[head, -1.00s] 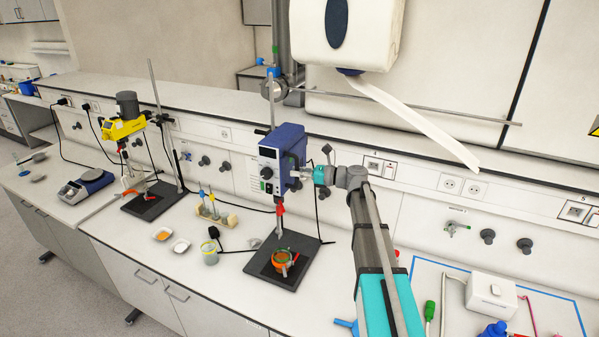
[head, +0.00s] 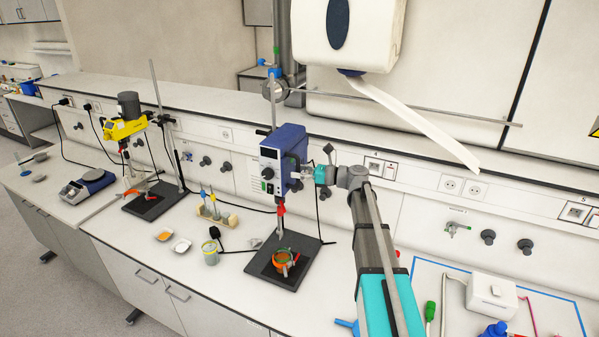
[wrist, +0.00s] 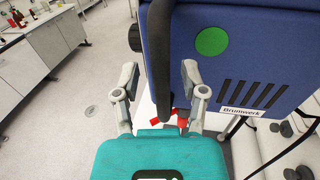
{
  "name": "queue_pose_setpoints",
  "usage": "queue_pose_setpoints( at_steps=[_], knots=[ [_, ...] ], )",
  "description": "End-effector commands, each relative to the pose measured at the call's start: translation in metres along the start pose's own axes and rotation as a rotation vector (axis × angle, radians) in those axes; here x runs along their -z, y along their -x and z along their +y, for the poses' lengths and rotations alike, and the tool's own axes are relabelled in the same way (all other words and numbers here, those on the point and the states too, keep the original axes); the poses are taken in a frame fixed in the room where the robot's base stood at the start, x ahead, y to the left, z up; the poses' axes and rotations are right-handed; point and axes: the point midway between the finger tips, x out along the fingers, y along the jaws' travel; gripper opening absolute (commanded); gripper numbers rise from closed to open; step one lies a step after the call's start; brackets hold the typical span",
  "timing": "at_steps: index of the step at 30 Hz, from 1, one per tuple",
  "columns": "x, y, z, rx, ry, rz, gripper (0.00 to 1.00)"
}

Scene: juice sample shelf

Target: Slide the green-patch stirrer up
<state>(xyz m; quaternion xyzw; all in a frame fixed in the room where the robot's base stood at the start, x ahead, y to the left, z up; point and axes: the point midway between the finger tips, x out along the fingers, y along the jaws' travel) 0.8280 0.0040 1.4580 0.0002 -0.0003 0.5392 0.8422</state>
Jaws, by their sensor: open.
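The green-patch stirrer is a blue box-shaped overhead stirrer (head: 284,158) on an upright rod. In the wrist view its blue housing (wrist: 250,55) fills the upper right, with the round green patch (wrist: 211,41) and dark slots. A dark bar-shaped handle (wrist: 158,60) stands out from the housing. My gripper (wrist: 160,74) is open, with one finger on each side of the handle; whether either touches it I cannot tell. In the head view my gripper (head: 306,173) is at the stirrer's right side. An orange beaker (head: 284,260) sits below on the black base plate (head: 261,267).
A second, yellow stirrer (head: 124,129) stands at the left on its own stand. A horizontal metal rod (head: 420,108) runs behind and above my arm. A glass jar (head: 210,253), small dishes (head: 182,246) and a rack (head: 215,217) stand left of the base plate.

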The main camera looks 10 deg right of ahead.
Motion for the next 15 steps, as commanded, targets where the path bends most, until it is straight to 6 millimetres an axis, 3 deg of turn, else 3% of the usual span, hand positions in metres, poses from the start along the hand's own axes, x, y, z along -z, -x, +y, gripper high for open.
queue_pose_setpoints(
  at_steps=[8,15],
  knots=[
    [0.0,0.018,0.0,0.001,0.0,0.001,0.55],
    [0.0,0.051,0.0,0.003,0.0,0.0,0.55]
  ],
)
